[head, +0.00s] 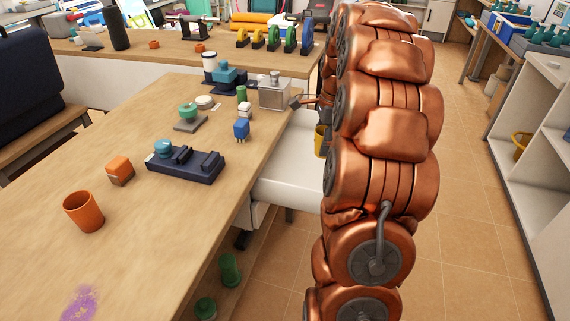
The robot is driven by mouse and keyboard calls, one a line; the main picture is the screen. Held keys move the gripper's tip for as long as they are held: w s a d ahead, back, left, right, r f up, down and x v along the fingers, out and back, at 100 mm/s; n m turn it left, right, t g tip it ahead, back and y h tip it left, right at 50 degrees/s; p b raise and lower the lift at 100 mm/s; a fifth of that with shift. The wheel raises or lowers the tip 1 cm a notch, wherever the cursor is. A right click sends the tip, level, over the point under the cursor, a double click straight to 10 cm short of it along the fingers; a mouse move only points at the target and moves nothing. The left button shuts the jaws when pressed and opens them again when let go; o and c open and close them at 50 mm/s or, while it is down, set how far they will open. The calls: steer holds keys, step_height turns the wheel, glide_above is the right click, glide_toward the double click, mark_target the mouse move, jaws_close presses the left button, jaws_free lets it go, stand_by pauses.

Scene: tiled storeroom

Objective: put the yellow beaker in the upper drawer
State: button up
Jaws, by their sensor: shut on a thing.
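The yellow beaker (320,141) shows as a narrow strip at the left edge of my copper-coloured arm. The arm hides the rest of it. My gripper (322,124) is mostly hidden behind the arm too; its grey parts show just above the beaker, and it is shut on it. The white drawer (285,184) stands pulled out from the right side of the wooden table. The beaker appears above the drawer's far right part, but its exact height and whether it touches the drawer cannot be told. The arm covers the drawer's right end.
The wooden table (133,222) holds an orange cup (83,211), an orange cube (120,170), a dark blue device (185,164), a blue item (241,129) and a metal box (274,94). Green objects sit on a shelf below. Tiled floor is free to the right, before white shelving (522,190).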

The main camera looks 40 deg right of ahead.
steer(key=shift+d+f, duration=0.2)
steer(key=shift+f, duration=0.35)
step_height(320, 180, down, 9)
steer(key=shift+b, duration=0.7)
steer(key=shift+f, duration=0.1)
steer(key=o, duration=1)
steer(key=shift+o, duration=0.2)
steer(key=r, duration=0.4)
steer(key=r+p, duration=0.1)
steer(key=r, duration=0.3)
steer(key=s+d+r, duration=0.1)
steer(key=r, duration=0.3)
steer(key=shift+p, duration=0.35)
